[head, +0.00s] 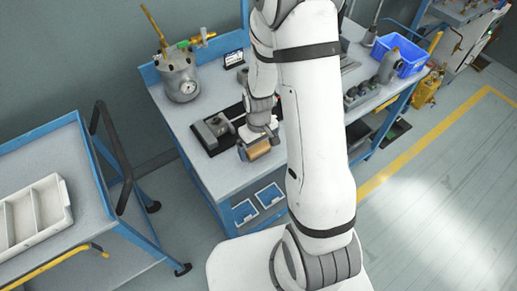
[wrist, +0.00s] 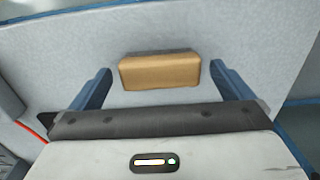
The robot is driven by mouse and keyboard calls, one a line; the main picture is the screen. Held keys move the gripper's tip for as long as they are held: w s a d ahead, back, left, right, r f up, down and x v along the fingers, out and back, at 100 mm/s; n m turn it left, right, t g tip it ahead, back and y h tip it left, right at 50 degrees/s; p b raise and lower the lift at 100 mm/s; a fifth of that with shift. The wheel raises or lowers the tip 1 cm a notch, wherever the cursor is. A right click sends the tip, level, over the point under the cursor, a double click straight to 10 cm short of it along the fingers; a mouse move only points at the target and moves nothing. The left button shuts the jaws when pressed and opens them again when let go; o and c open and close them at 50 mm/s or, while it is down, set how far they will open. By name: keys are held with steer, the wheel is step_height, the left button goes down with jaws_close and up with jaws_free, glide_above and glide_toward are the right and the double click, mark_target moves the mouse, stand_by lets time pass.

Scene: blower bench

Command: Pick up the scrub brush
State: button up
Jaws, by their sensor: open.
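The scrub brush shows as a tan-brown block (wrist: 160,71) on the grey bench top in the wrist view. It lies between and slightly beyond the two blue-grey fingers of my gripper (wrist: 158,80), with a gap on each side. The gripper is open and holds nothing. In the head view the brush (head: 257,150) lies near the front edge of the bench, just below my gripper (head: 250,138). The bristles cannot be made out, and my gripper hides part of the brush's upper side in the head view.
The bench (head: 232,172) has a pressure pot (head: 179,80) at its back left and a grey device on a black mat (head: 212,130) left of my gripper. A blue bin (head: 401,58) stands at the right. A cart with a white tray (head: 35,215) stands at the left.

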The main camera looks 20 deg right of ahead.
mark_target(258, 147)
steer(key=shift+f, duration=0.7)
steer(key=c, duration=1)
steer(key=shift+c, duration=0.2)
steer(key=shift+r, duration=0.1)
step_height(258, 147, up, 10)
steer(key=shift+f+b, duration=0.1)
steer(key=shift+b, duration=0.2)
